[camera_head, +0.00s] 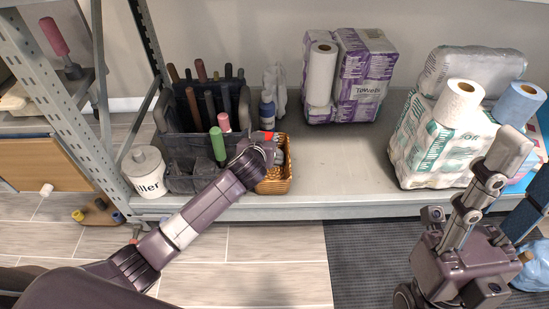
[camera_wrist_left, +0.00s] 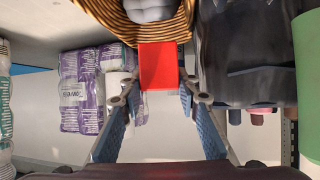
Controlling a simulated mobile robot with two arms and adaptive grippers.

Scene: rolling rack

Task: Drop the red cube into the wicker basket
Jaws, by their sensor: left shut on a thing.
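The red cube (camera_wrist_left: 158,67) is between the fingertips of my left gripper (camera_wrist_left: 158,88) in the left wrist view, and the gripper is shut on it. In the head view, a small bit of the cube (camera_head: 268,136) shows past my left gripper (camera_head: 262,147). The wicker basket (camera_head: 275,184) stands on the shelf under and beside the gripper, partly hidden by it. In the wrist view, the cube overlaps the basket's rim (camera_wrist_left: 140,35); the basket holds something grey. My right gripper (camera_head: 522,178) is open and empty at the right.
A dark tool caddy (camera_head: 185,148) with several handles and a green-handled item (camera_head: 217,146) stands left of the basket. A white canister (camera_head: 145,171) is farther left. Paper-towel packs (camera_head: 365,70) and toilet-paper packs (camera_head: 430,145) stand right. The shelf between is clear.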

